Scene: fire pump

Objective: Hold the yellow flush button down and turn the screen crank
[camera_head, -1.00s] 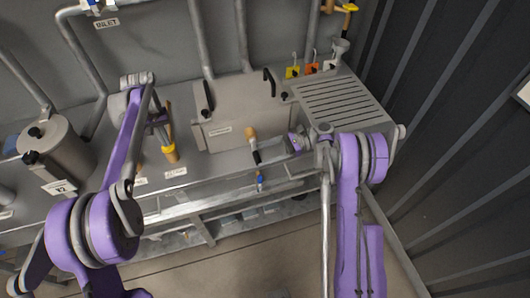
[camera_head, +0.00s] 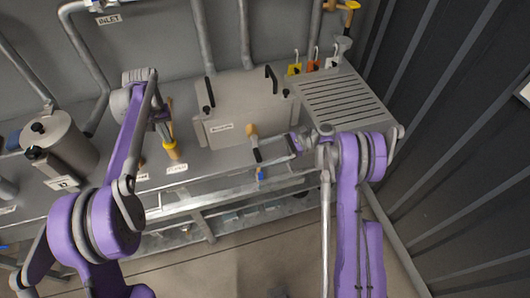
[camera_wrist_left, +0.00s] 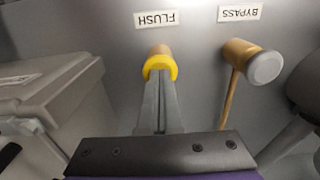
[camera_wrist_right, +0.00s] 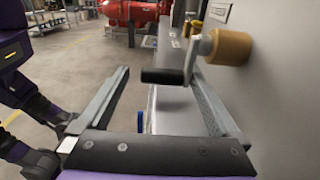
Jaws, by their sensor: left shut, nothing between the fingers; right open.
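The yellow flush button (camera_wrist_left: 160,66) is at the fingertips of my left gripper (camera_wrist_left: 158,84). The tips seem to meet its face; how far it is pressed I cannot tell. The button (camera_head: 170,151) also shows in the head view, below my left wrist. The screen crank has a tan hub (camera_wrist_right: 228,47) and a black handle (camera_wrist_right: 167,76). My right gripper (camera_wrist_right: 160,80) is open, with the handle between its spread fingers, not clamped.
The bypass lever (camera_wrist_left: 250,62) is beside the flush button in the left wrist view. A lidded grey box (camera_head: 240,110) stands behind the crank. A slatted drain top (camera_head: 340,100) is to its right.

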